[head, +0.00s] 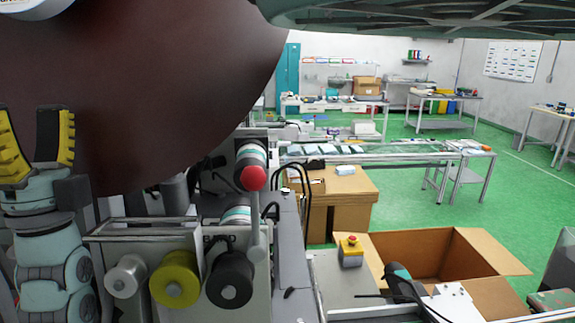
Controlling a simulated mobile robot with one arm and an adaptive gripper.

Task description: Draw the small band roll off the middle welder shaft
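Three round pieces sit side by side on the front of a grey machine (150,240) at the lower left: a whitish one (127,277), a yellow one (175,280) in the middle and a black one (230,282). I cannot tell for certain which is the small band roll; the shafts are mostly hidden. My gripper (35,142) is at the left edge, fingers up, with yellow ridged pads. It is open, with no held object visible. It is left of the three pieces and above them in the picture, apart from them.
A huge dark maroon disc (150,90) covers the upper left. A red knob (252,177) on a lever and white-teal rollers (237,215) stand above the black piece. An open cardboard box (490,250) and red button box (350,252) are right. Green floor (400,210) lies beyond.

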